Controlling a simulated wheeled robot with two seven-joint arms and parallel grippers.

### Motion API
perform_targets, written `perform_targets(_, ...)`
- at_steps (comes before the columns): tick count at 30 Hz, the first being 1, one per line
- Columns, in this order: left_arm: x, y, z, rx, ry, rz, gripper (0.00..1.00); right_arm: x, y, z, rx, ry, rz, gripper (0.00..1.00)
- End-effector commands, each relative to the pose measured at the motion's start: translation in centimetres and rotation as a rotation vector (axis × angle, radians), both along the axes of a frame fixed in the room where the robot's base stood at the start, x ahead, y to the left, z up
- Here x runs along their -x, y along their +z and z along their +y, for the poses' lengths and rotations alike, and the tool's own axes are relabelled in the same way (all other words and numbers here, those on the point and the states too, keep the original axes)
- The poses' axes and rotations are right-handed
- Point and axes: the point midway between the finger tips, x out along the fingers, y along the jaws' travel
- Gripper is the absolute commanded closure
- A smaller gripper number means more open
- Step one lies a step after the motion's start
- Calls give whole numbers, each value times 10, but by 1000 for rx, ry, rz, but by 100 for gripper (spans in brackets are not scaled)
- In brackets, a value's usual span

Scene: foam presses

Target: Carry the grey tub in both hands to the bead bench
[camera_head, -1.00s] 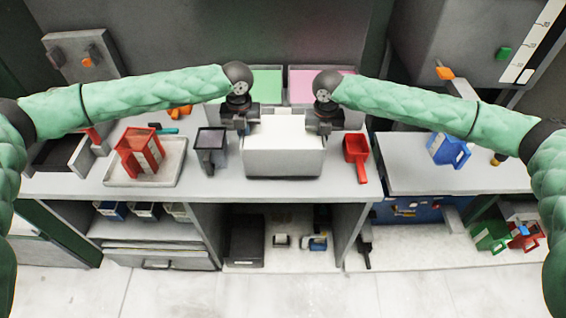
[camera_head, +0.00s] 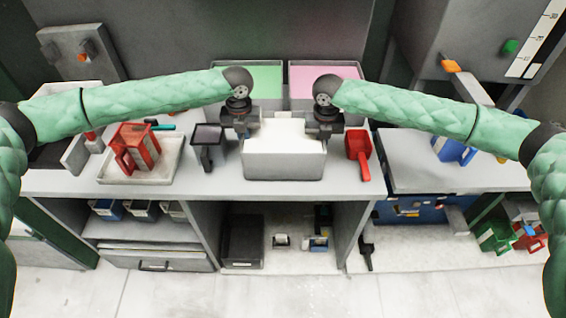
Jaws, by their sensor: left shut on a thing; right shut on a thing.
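The grey tub (camera_head: 284,160) is a pale, light-grey box in the middle of the camera_head view, at the bench (camera_head: 330,188) with the green and pink bins. My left gripper (camera_head: 243,122) is shut on its left side near the top. My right gripper (camera_head: 324,124) is shut on its right side at about the same height. The tub looks level. I cannot tell whether its underside touches the bench top. I cannot tell which surface is the bead bench.
A green bin (camera_head: 262,78) and a pink bin (camera_head: 325,76) stand behind the tub. A dark grey container (camera_head: 208,152) is close on its left, a red scoop (camera_head: 359,152) close on its right. A red holder (camera_head: 134,148) sits in a tray further left. Another worktop (camera_head: 410,178) lies to the right.

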Motion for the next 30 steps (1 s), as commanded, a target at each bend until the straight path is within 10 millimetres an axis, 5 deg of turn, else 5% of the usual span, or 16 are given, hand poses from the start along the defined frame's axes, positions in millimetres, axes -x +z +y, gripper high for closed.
perform_targets(7,-1,-13,2,-3,3,-1,100,-1,-14,-3,4,-3,1,100)
perform_targets(9,-1,-10,2,-3,3,0,81,-1,-11,-3,4,-3,1,81)
perform_targets(11,-1,-10,2,-2,3,0,73,0,-11,-2,3,-3,1,73)
perform_targets(22,-1,-5,1,-1,1,-1,73,0,-10,-1,1,-1,0,73)
perform_targets(30,0,37,0,0,0,-2,73,0,-10,0,0,0,0,73)
